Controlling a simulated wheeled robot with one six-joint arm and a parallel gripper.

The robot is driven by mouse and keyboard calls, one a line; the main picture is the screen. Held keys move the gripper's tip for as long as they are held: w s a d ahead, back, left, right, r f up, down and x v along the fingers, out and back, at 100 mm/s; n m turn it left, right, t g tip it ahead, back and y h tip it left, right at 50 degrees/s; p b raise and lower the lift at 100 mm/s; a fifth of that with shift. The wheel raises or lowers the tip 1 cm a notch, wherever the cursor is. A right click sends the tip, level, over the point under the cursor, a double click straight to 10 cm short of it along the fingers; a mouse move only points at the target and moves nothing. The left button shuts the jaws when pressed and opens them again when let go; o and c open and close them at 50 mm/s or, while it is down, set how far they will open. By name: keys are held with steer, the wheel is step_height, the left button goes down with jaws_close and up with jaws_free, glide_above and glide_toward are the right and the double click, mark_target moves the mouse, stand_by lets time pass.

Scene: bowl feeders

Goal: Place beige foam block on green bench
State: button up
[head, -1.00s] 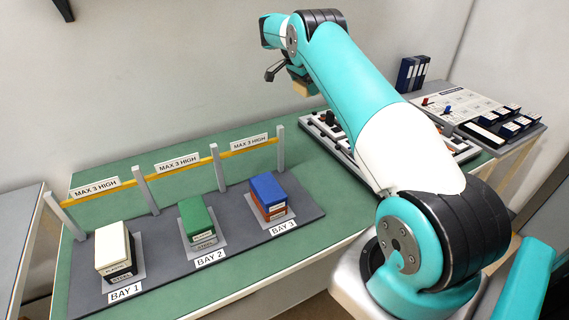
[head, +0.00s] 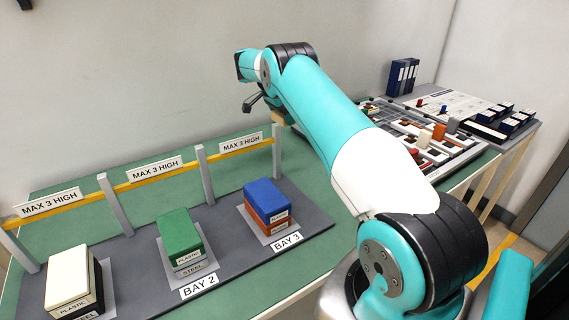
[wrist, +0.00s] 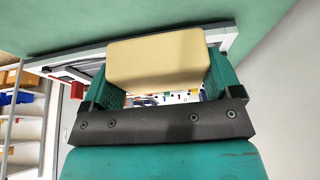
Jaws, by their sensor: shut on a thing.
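My gripper (wrist: 160,88) is shut on the beige foam block (wrist: 158,62), which sits between its two fingers in the wrist view. In the head view the block (head: 278,118) is only a small beige patch, mostly hidden behind my arm, and the fingers are largely hidden too. The green bench (head: 300,160) lies below, its top partly covered by a grey bay board. The block appears held above the bench near its back; the exact height is hard to tell.
The grey board (head: 130,255) holds block stacks: white on top at left, a green-topped stack (head: 180,232) at Bay 2, a blue-topped stack (head: 270,198) at Bay 3. Posts with a yellow rail (head: 150,172) stand behind. A parts tray (head: 440,140) lies right, near dark binders (head: 402,77).

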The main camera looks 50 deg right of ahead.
mark_target(287, 156)
step_height(287, 156, down, 14)
steer(key=shift+f+p, duration=0.1)
steer(key=shift+p, duration=0.8)
steer(key=shift+f, duration=0.1)
steer(key=o, duration=0.8)
